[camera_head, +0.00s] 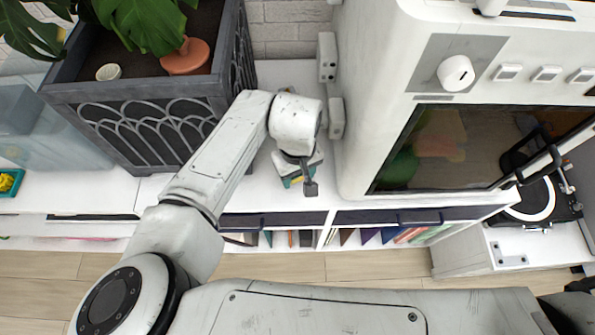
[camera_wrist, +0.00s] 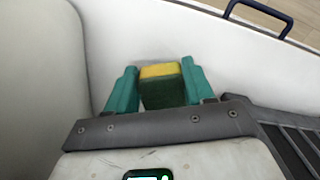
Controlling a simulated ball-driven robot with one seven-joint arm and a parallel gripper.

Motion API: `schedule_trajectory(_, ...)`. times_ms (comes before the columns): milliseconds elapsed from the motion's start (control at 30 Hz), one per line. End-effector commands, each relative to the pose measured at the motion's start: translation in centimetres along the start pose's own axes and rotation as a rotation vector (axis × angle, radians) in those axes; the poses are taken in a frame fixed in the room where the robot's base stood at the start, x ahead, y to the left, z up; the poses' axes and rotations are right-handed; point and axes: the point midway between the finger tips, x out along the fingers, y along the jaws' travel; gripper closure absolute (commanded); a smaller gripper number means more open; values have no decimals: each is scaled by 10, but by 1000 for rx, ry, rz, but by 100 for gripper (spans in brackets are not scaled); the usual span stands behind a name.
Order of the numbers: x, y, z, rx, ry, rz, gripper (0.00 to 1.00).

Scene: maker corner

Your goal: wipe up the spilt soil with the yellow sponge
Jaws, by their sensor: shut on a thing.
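My gripper (camera_wrist: 160,70) has its two teal fingers on either side of a yellow and green sponge (camera_wrist: 162,90) and is shut on it. In the head view my gripper (camera_head: 291,181) is low over the white counter, between the dark planter and the white machine. It is mostly hidden there by my own wrist. I cannot tell whether the sponge touches the counter. I see no spilt soil in either view; my arm covers part of the counter.
The dark planter (camera_head: 140,128) with a leafy plant and a terracotta pot (camera_head: 186,57) stands left of my arm. The big white machine (camera_head: 365,100) with a dark window stands close on the right. The counter (camera_head: 290,84) is bare behind my wrist. Drawers and books are below its front edge.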

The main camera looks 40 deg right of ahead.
Motion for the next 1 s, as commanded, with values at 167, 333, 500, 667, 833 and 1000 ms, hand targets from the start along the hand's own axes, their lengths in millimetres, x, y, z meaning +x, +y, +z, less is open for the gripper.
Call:
schedule_trajectory(167,4,0,0,-1,0,0,79)
schedule_trajectory(333,7,0,0,-1,0,0,79)
schedule_trajectory(500,10,0,0,-1,0,0,79)
schedule_trajectory(667,13,0,0,-1,0,0,79)
schedule_trajectory(833,16,0,0,-1,0,0,79)
schedule_trajectory(1000,19,0,0,-1,-1,1,79)
